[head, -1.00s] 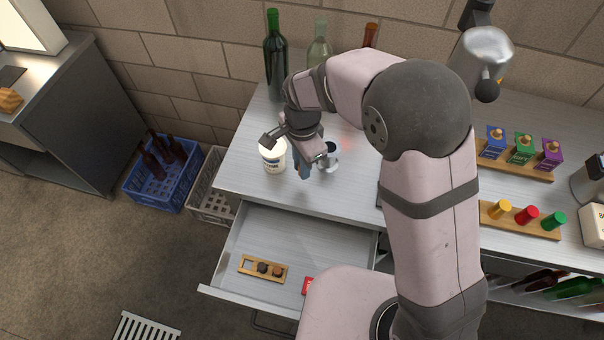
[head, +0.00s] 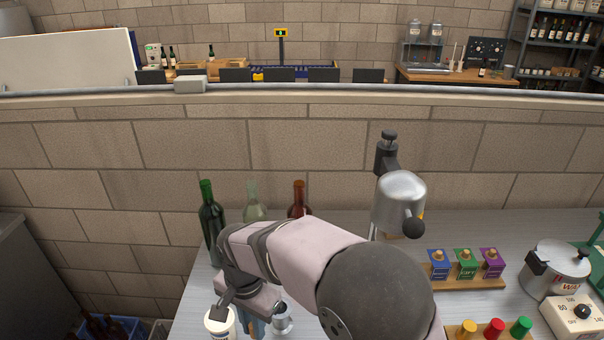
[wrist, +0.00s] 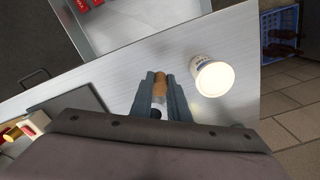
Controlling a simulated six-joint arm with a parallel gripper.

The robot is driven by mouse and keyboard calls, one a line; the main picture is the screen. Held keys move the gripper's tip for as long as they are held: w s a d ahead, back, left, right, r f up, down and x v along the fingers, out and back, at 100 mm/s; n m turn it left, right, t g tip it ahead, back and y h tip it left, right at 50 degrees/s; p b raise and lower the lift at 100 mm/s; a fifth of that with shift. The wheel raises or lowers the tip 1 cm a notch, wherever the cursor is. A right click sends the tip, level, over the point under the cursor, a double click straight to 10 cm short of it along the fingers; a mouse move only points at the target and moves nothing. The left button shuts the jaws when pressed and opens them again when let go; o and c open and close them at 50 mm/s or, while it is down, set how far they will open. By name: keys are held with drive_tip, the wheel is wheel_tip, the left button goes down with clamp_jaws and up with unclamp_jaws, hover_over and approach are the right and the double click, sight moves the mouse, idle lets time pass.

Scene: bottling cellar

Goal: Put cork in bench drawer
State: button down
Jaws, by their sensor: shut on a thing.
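My gripper (wrist: 159,92) is shut on the tan cork (wrist: 160,83), which shows between the two blue-grey fingertips in the wrist view. The cork cannot be made out in the head view, where my gripper (head: 252,328) is low at the bench's left part, partly cut off. The open bench drawer (wrist: 135,30) shows at the top of the wrist view, beyond the bench edge, with red items inside. It is out of the head view.
A white tub (wrist: 214,77) stands close beside my gripper. A small metal cup (head: 283,318) is on its other side. Several bottles, including a dark green one (head: 211,222), stand at the back. A blue crate (wrist: 281,32) sits on the floor.

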drive_tip(key=s+d+r+n, duration=0.3)
drive_tip(key=s+r+n, duration=0.1)
drive_tip(key=n, duration=0.8)
drive_tip(key=s+a+r+n+p, duration=0.1)
drive_tip(key=a+r+p, duration=0.1)
drive_tip(key=r+p, duration=0.4)
drive_tip(key=s+a+r+p, duration=0.1)
drive_tip(key=r+p, duration=0.4)
drive_tip(key=r, duration=0.9)
drive_tip(key=shift+s+a+r+n+p, duration=0.25)
drive_tip(key=shift+a+n+p, duration=0.15)
drive_tip(key=shift+a, duration=0.1)
drive_tip(key=shift+f, duration=0.1)
